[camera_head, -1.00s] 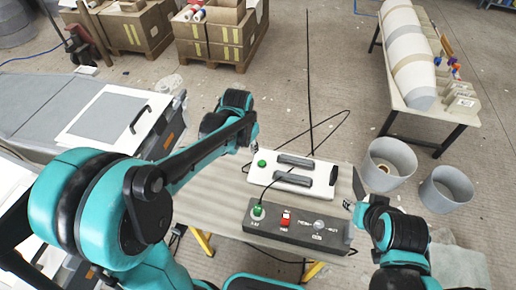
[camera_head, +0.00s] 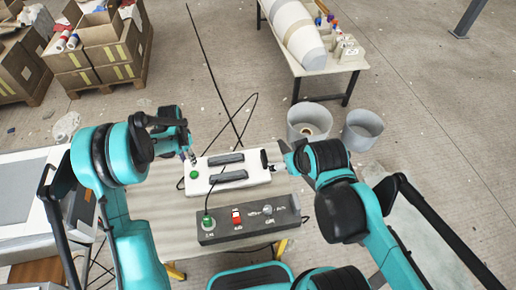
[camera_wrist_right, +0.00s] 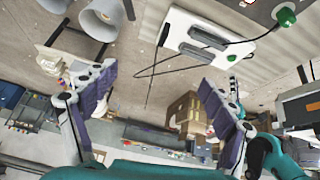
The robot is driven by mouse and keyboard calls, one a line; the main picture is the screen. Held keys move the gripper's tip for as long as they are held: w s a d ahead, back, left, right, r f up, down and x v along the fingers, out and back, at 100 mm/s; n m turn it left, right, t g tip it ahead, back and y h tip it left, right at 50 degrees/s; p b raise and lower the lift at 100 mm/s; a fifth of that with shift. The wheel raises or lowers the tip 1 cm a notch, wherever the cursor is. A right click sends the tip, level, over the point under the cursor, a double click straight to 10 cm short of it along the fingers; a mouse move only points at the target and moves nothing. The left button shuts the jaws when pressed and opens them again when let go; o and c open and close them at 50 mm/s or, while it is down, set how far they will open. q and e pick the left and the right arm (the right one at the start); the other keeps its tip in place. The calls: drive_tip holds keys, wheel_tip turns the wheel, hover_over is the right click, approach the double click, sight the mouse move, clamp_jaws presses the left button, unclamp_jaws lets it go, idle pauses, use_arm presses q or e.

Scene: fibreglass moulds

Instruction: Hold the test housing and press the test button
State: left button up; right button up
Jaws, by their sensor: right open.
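The white test housing (camera_head: 228,168), with two black bars on top, lies on the table; it also shows in the right wrist view (camera_wrist_right: 181,32). Its green button (camera_head: 194,174) is at the left end. My left gripper (camera_head: 191,157) is just behind that end, near the button; its small fingertips do not show whether it is open. My right gripper (camera_head: 277,167) is at the housing's right end, by a black end piece. In the right wrist view its two fingers (camera_wrist_right: 150,97) are wide apart with nothing between them; the housing appears beyond them.
A dark control box (camera_head: 250,225) with a green plug (camera_head: 207,222) and a red switch (camera_head: 236,216) lies in front of the housing. A black cable runs from the plug over the housing. Grey bins (camera_head: 361,131) stand behind right, cartons (camera_head: 100,60) behind left.

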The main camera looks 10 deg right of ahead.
drive_tip(key=w+f+n+g, duration=0.1)
drive_tip(key=w+n+g, duration=0.1)
drive_tip(key=w+n, duration=0.45)
drive_tip(key=n+g, duration=0.3)
drive_tip(key=n, duration=0.3)
hover_over(264, 159)
drive_tip(key=s+d, duration=0.1)
wheel_tip(264, 159, down, 13)
drive_tip(key=w+f+n, duration=0.1)
drive_tip(key=f, duration=0.2)
drive_tip(key=w+f+n, duration=0.1)
drive_tip(key=f, duration=0.3)
drive_tip(key=w+f+n+g, duration=0.1)
drive_tip(key=f, duration=0.2)
drive_tip(key=shift+a+f+n, duration=0.15)
drive_tip(key=shift+a+n, duration=0.1)
drive_tip(key=shift+a, duration=0.05)
drive_tip(key=shift+f, duration=0.75)
use_arm(q)
drive_tip(key=shift+w, duration=0.1)
use_arm(e)
drive_tip(key=shift+f, duration=3.6)
drive_tip(key=c, duration=1.6)
use_arm(q)
clamp_jaws()
use_arm(e)
drive_tip(key=shift+o, duration=0.2)
